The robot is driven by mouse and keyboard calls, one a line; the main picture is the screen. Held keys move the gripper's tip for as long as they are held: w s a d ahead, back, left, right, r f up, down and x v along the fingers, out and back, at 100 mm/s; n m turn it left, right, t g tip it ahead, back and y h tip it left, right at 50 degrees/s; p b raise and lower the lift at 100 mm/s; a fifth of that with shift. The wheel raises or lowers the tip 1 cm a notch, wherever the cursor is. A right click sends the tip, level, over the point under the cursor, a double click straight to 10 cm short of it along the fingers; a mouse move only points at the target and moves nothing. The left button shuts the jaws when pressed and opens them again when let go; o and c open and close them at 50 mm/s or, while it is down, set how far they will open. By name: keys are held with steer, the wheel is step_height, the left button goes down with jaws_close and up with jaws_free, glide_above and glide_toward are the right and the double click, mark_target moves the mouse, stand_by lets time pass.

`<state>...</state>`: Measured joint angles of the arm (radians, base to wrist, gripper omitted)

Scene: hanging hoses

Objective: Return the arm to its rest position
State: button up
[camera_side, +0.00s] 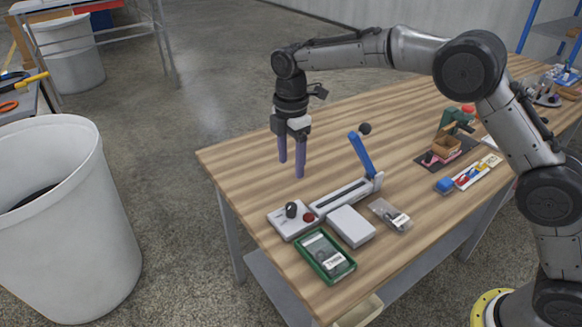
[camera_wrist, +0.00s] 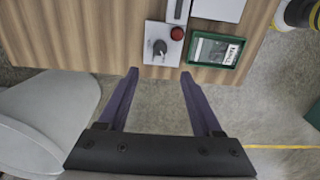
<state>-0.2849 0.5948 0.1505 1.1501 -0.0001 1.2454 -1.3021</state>
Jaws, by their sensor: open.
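My gripper (camera_side: 291,172) hangs fingers-down above the left end of the wooden table (camera_side: 245,165) in the side view. Its two purple fingers are apart with nothing between them. In the wrist view the open fingers (camera_wrist: 158,75) point toward the table's edge, with bare floor between them. My arm reaches in from the right, raised above the table top and touching nothing that I can see.
A grey control box with a black knob and red button (camera_side: 294,219), a device with a raised blue lever (camera_side: 361,155), a white box (camera_side: 351,226) and a green tray (camera_side: 325,279) stand near the front edge. A large white bin (camera_side: 110,215) stands left. Air around the gripper is clear.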

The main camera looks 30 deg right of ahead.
steer(key=s+d+r+t, duration=0.2)
steer(key=d+r, duration=0.2)
steer(key=r, duration=0.6)
steer(key=s+d+r+m+t, duration=0.2)
steer(key=s+d+r+m, duration=0.3)
steer(key=s+r, duration=0.5)
steer(key=s+d+f+m+t, duration=0.15)
steer(key=s+d+m, duration=0.3)
steer(key=s, duration=0.95)
steer(key=s+d+f+m, duration=0.1)
steer(key=s+f+m, duration=0.7)
steer(key=s+f, duration=0.1)
steer(key=shift+d+f+m, duration=0.25)
steer(key=shift+f+m, duration=0.1)
